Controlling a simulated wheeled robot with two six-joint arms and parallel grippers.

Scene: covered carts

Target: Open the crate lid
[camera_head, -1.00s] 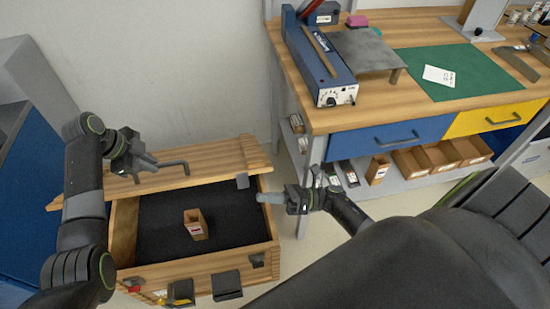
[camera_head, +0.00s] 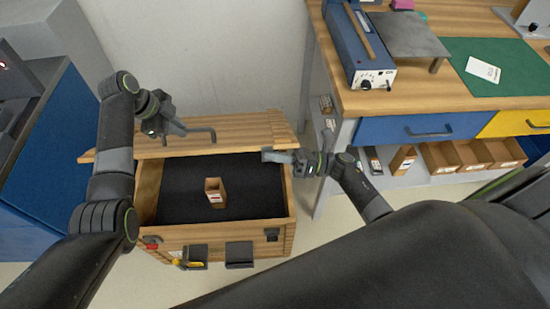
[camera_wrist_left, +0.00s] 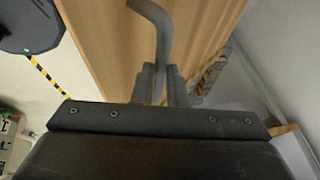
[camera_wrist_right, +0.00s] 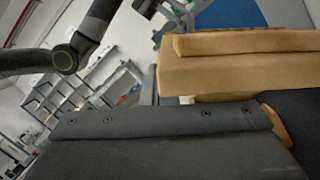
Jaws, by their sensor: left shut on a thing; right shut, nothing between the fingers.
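The wooden crate (camera_head: 180,238) stands on the floor with its lid (camera_head: 232,130) raised at the back, so the dark inside shows. A bent dark handle (camera_head: 201,132) is on the lid. My left gripper (camera_head: 180,127) is shut on this handle, which also shows in the left wrist view (camera_wrist_left: 158,28). My right gripper (camera_head: 282,156) is shut and empty at the lid's lower right edge, close to a small grey latch piece (camera_head: 266,150); whether they touch is unclear. The right wrist view shows the lid (camera_wrist_right: 240,70) just beyond that gripper.
A small open brown box (camera_head: 215,195) stands inside the crate. Latches (camera_head: 240,253) are on the crate's front. A workbench (camera_head: 440,98) with blue and yellow drawers stands at the right, a blue cabinet (camera_head: 62,150) at the left. A wall is behind the crate.

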